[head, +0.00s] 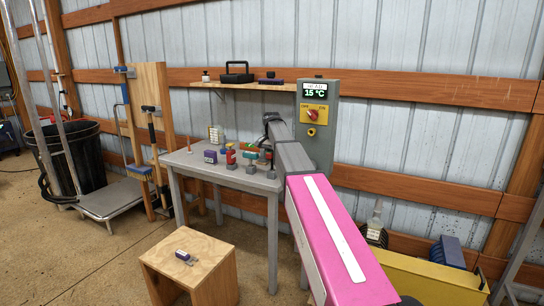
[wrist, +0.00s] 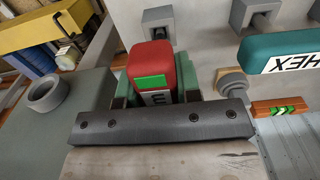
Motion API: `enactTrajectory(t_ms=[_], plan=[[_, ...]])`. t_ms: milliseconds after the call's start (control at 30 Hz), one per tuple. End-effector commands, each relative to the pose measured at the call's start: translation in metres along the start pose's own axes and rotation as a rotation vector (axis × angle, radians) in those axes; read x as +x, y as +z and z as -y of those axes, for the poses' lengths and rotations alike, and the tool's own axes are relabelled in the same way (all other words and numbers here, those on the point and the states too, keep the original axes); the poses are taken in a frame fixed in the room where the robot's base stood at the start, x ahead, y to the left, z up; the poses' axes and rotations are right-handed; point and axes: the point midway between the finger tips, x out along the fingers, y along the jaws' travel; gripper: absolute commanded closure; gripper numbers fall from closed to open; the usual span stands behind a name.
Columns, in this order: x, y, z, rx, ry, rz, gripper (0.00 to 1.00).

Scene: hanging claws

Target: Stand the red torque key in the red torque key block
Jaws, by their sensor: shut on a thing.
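My gripper (wrist: 155,88) is shut on a red key (wrist: 158,55), which I take to be the red torque key. In the wrist view its red handle, with a green patch and a partly covered white label, sits between the two jaws. The dark bar of my gripper hides its lower part, so I cannot tell whether it touches anything. In the head view my gripper (head: 267,143) is over the right part of the grey table, and my arm hides most of what it holds. Grey blocks with square openings (wrist: 160,17) are in the wrist view; which is the red torque key block I cannot tell.
A teal key marked HEX (wrist: 285,52) is close beside my gripper. An orange strip with green arrows (wrist: 280,107) and a grey ring (wrist: 47,93) are nearby. Another red item (head: 231,154) and a purple box (head: 210,156) stand on the table (head: 190,160). A control box (head: 318,150) is behind.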

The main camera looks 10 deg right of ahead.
Motion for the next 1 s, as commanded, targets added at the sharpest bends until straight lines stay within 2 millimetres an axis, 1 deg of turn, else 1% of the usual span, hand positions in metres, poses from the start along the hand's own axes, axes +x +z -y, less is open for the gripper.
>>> enactTrajectory(t_ms=[1000], plan=[[0.026,0.0,0.0,0.0,0.0,0.0,1.0]])
